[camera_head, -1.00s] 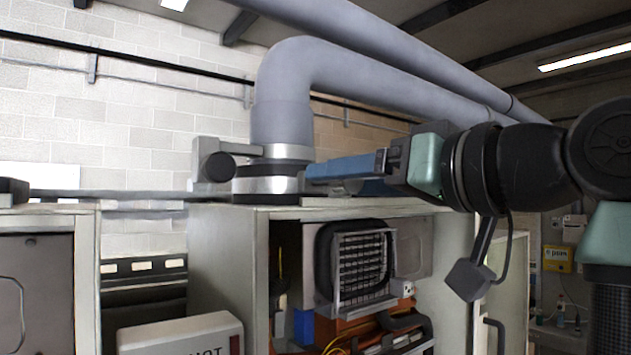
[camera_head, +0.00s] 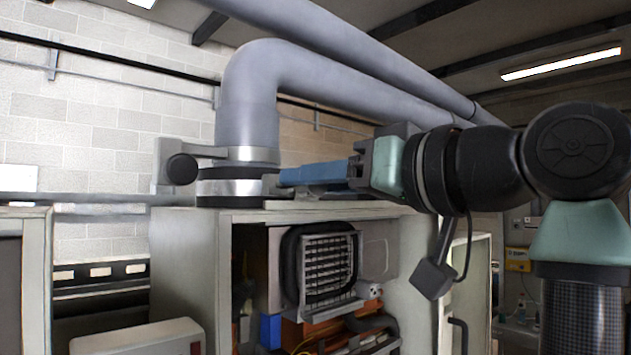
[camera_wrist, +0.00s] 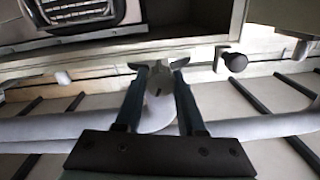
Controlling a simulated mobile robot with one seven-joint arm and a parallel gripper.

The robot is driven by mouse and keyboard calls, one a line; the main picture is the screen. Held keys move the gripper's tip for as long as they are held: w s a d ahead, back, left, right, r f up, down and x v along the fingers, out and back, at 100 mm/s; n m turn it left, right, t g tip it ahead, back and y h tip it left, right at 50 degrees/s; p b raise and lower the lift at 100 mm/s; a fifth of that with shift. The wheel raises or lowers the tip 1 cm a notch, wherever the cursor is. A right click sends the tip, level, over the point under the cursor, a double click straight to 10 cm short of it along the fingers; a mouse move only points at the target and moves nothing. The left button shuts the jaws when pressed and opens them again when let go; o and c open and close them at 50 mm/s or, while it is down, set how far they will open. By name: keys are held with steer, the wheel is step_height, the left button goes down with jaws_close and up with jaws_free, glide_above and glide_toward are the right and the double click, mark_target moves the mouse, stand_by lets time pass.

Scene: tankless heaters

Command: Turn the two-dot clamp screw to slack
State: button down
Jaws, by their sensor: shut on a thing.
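In the head view my gripper (camera_head: 280,180) reaches from the right to the metal clamp collar (camera_head: 232,187) at the foot of the grey pipe. The fingers hide the screw there. A second clamp with a black round knob (camera_head: 182,169) sits left of the pipe; the knob also shows in the wrist view (camera_wrist: 236,62).
The open cabinet (camera_head: 180,270) stands below, with a black-framed grille unit (camera_head: 328,268) inside. A white box (camera_head: 140,338) is at lower left.

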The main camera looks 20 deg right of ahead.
steer(key=shift+a+n+b, duration=0.1)
steer(key=shift+n+b, duration=0.3)
steer(key=shift+n, duration=0.9)
steer(key=c, duration=0.8)
jaws_free()
steer(key=shift+o, duration=1.4)
steer(key=shift+w+a+f, duration=0.1)
steer(key=shift+w, duration=0.1)
steer(key=shift+s, duration=0.1)
